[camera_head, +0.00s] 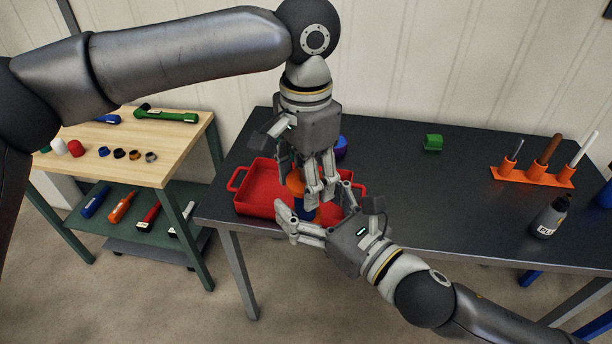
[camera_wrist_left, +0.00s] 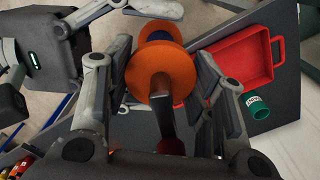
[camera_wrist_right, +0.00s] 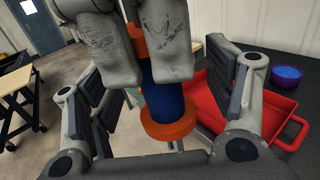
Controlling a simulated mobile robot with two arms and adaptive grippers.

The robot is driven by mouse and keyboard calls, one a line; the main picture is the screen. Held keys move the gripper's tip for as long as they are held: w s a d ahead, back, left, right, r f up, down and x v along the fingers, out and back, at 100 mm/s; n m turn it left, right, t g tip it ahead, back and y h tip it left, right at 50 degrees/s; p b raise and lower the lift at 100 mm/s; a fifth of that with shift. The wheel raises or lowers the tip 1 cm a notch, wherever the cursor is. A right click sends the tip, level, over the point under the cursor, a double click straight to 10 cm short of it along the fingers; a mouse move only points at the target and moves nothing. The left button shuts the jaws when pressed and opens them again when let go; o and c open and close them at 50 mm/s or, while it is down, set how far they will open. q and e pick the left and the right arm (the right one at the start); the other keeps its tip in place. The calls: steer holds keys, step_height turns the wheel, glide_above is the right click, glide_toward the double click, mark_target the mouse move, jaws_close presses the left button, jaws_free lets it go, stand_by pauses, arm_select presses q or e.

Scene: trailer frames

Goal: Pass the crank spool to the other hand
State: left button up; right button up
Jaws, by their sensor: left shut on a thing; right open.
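The crank spool (camera_wrist_right: 168,101) has a blue core with orange flanges and hangs above the red tray in the right wrist view. It also shows in the left wrist view (camera_wrist_left: 162,68) with a dark handle towards the camera. In the head view its upper orange flange (camera_head: 296,184) is partly hidden by fingers. My left gripper (camera_head: 322,195) comes down from above and is shut on the spool's handle end. My right gripper (camera_head: 318,208) comes from the lower right, open, with its fingers on either side of the spool. I cannot tell whether they touch it.
The red tray (camera_head: 250,208) sits on the dark table (camera_head: 420,205) behind the grippers. A blue round thing (camera_head: 341,148) and a green block (camera_head: 432,143) stand farther back. An orange rack (camera_head: 532,175) and a dark bottle (camera_head: 550,216) stand right. A wooden bench (camera_head: 180,140) stands left.

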steer(key=s+d+f+m+t+h, duration=0.2)
steer(key=s+d+f+m+h, duration=0.25)
steer(key=d, duration=0.35)
steer(key=s+d+f+m+t+h, duration=0.2)
steer(key=s+d+f+m+h, duration=0.1)
steer(key=d+f+h, duration=0.4)
steer(key=w+d+r+m+h, duration=0.1)
steer(key=w+d+h, duration=0.1)
steer(key=w+d, duration=0.35)
steer(key=w+d+m+h, duration=0.2)
steer(key=d, duration=0.6)
steer(key=s+f+m+g+y, duration=0.1)
steer(key=s+f+m+g, duration=0.3)
steer(key=f, duration=0.8)
steer(key=s+f+m+g, duration=0.15)
steer(key=f+m, duration=0.35)
steer(key=f, duration=0.8)
steer(key=s+f+m+g+y, duration=0.1)
steer(key=s+f+m+g, duration=0.3)
steer(key=f, duration=0.8)
steer(key=s+a+f+m+g+y, duration=0.1)
steer(key=s+a+f+m+g, duration=0.3)
steer(key=s+f+m, duration=0.5)
steer(key=s+a+f+m+g+y, duration=0.1)
steer(key=s+a+f+m+g, duration=0.2)
steer(key=s+f+m, duration=0.5)
steer(key=s+a+f, duration=0.1)
steer(key=s+f, duration=0.3)
steer(key=s, duration=0.7)
steer(key=shift+f+m+g, duration=0.35)
